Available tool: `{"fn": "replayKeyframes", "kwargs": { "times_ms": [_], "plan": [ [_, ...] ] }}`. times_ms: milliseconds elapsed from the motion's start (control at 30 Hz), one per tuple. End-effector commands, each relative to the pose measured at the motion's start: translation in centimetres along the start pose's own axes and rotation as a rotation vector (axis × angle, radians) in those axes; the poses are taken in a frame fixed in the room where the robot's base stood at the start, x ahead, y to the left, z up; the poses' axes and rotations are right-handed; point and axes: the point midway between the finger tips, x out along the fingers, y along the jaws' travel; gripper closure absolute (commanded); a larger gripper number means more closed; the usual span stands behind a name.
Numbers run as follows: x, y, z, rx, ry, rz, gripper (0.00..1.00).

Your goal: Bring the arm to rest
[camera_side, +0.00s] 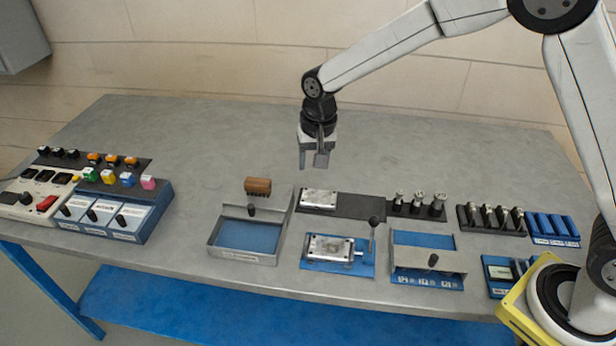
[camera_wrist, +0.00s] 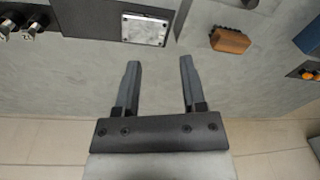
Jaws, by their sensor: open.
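My gripper (camera_side: 314,160) hangs above the back middle of the grey table (camera_side: 180,130), pointing down. Its two fingers are apart with nothing between them. In the wrist view my gripper (camera_wrist: 160,75) also shows open and empty, with bare table beyond the fingers. A metal plate (camera_side: 319,198) lies on a dark mat in front of it in the side view. A brown brush-like block (camera_side: 257,186) lies to the front left of it. My gripper touches neither.
An open tray (camera_side: 240,255), a clamp fixture (camera_side: 330,248) and a blue-floored box (camera_side: 427,270) line the front. Racks of cylindrical parts (camera_side: 490,218) stand at right. Control panels (camera_side: 105,210) stand at left. The table's back is clear.

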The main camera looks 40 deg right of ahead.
Motion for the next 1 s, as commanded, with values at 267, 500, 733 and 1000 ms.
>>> {"fn": "replayKeyframes", "kwargs": {
  "times_ms": [267,500,733,1000],
  "plan": [
    [-1.5,6.3,2.7,-0.135,0.040,-0.016,0.47],
    [-2.1,11.6,6.1,-0.253,0.076,-0.020,0.47],
    [-2.2,16.1,10.0,-0.364,0.111,-0.016,0.47],
    [-2.0,19.0,13.1,-0.444,0.136,-0.009,0.47]
  ]
}}
